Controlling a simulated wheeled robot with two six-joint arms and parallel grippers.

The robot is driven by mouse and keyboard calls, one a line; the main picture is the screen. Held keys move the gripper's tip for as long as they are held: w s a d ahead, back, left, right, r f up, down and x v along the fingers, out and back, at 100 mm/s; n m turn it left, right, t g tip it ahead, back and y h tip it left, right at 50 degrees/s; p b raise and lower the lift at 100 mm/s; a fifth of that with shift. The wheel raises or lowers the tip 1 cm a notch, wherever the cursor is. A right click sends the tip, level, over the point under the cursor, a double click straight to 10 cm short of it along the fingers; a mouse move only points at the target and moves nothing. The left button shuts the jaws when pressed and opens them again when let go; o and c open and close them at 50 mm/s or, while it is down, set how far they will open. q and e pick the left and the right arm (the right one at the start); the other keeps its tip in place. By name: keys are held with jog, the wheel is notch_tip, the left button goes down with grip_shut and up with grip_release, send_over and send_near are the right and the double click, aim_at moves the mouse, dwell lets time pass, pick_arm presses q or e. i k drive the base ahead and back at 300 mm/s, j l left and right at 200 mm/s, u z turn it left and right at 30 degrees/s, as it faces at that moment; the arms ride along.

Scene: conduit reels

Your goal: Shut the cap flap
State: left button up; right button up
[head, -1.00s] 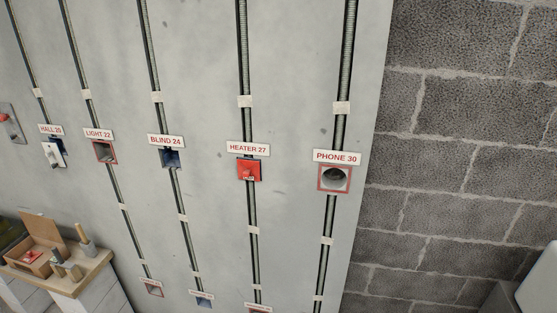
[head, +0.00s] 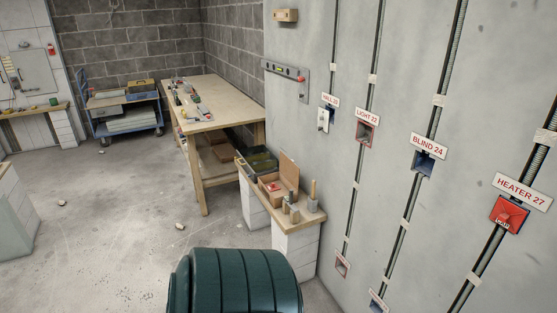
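A small brown box (head: 268,198) sits on the block-built ledge (head: 310,217) against the grey wall. Its flap (head: 289,171) stands up, open, at the box's back right edge. Something small and red (head: 274,187) shows inside the box. Neither of my grippers is in view.
Grey fittings (head: 292,211) stand beside the box, and a dark tray (head: 257,160) lies behind it. A green ribbed drum (head: 236,282) stands in front. A wooden workbench (head: 207,123) is farther back. Open concrete floor (head: 115,215) lies left.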

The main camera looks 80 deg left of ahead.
aim_at(288, 168)
jog(key=u, duration=2.45)
jog(key=i+j, duration=0.2)
jog(key=i, duration=0.35)
jog(key=i+j+u, duration=0.1)
jog(key=i, duration=0.5)
jog(key=j, duration=0.1)
